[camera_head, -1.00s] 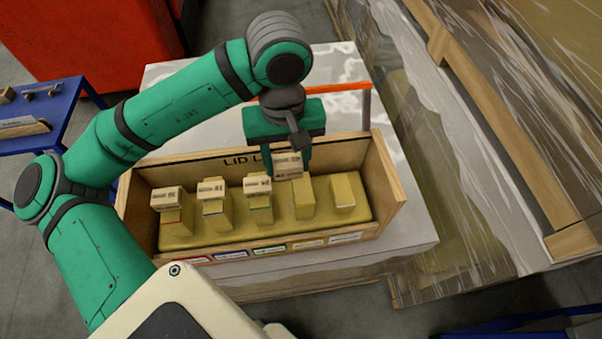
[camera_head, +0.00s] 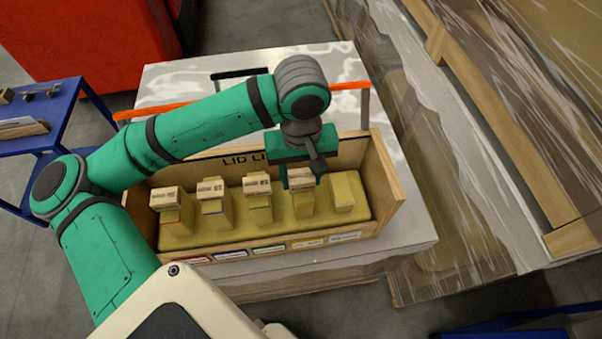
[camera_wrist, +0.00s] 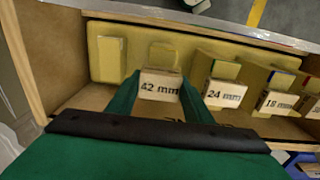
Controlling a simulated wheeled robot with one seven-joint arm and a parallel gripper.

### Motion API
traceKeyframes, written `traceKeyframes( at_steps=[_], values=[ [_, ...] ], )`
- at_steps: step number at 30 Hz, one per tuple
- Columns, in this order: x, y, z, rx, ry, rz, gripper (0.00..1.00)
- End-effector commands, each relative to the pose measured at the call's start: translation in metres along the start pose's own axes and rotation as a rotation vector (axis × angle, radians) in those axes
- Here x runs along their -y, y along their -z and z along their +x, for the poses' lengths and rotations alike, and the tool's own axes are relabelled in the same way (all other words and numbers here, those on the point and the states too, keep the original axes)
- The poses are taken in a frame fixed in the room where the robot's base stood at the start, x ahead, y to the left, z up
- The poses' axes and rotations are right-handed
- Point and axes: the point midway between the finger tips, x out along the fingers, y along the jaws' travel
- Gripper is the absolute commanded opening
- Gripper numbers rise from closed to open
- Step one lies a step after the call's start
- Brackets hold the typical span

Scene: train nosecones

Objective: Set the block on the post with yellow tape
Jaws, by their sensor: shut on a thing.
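My gripper (camera_head: 300,176) is shut on a pale block (camera_head: 301,183), which reads "42 mm" in the wrist view (camera_wrist: 160,86). The block is at the top of the fourth post from the left (camera_head: 304,205), in line with the yellow-edged label (camera_head: 308,244). I cannot tell whether block and post touch. Part of that post shows behind the block in the wrist view (camera_wrist: 163,54). Its tape is hidden or too small to see.
Three posts to the left carry blocks (camera_head: 257,185), (camera_head: 210,189), (camera_head: 164,197). The rightmost post (camera_head: 343,190) is bare. The wooden box (camera_head: 385,185) has raised walls around the row. A handle with an orange bar (camera_head: 350,86) stands behind it.

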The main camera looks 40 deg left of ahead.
Motion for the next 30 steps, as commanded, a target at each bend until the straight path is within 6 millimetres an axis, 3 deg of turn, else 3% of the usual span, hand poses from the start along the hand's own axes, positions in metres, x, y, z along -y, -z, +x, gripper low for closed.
traceKeyframes(
  at_steps=[1,3,16,30],
  values=[
    [0.000,0.000,0.001,0.000,0.000,0.001,0.48],
    [-0.001,0.000,0.001,0.000,0.000,0.002,0.65],
    [-0.002,0.000,-0.007,-0.001,0.000,0.005,0.65],
    [-0.002,0.000,-0.093,-0.002,-0.001,0.004,0.65]
  ],
)
